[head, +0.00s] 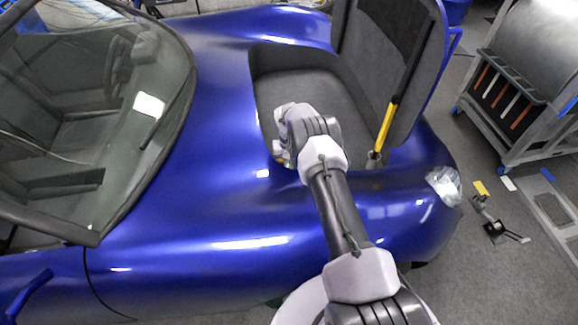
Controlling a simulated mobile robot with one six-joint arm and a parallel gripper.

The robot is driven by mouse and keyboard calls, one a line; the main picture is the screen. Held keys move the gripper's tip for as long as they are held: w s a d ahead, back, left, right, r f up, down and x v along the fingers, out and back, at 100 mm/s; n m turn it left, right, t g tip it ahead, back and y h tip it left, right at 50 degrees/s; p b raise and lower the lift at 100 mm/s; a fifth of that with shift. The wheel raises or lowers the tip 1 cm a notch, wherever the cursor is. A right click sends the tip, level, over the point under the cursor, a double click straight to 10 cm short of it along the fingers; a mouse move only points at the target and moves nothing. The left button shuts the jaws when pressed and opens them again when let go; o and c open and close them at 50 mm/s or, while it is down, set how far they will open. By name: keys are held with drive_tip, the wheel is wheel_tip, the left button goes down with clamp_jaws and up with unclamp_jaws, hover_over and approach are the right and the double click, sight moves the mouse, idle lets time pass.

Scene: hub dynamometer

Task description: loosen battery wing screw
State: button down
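The blue car (215,190) stands with its front lid (385,60) raised. My arm reaches over the fender into the dark grey front compartment (285,85). The end of my arm, with my gripper (281,158), is low at the compartment's near left edge. My wrist covers most of the gripper, and its fingers cannot be made out. The battery and its wing screw cannot be seen; that corner of the compartment is behind my wrist. I cannot tell whether the gripper touches anything.
A yellow and black strut (386,125) stands at the compartment's right side, beside the raised lid. A grey tool cart (515,85) stands at the right. A small black device (495,229) lies on the floor near the headlight (444,186). The windshield (95,95) is at left.

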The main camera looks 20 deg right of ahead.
drive_tip(key=shift+n, duration=0.5)
drive_tip(key=c, duration=1.5)
unclamp_jaws()
drive_tip(key=shift+c, duration=0.2)
wheel_tip(320, 180, up, 18)
drive_tip(key=p, duration=0.7)
drive_tip(key=shift+f, duration=0.25)
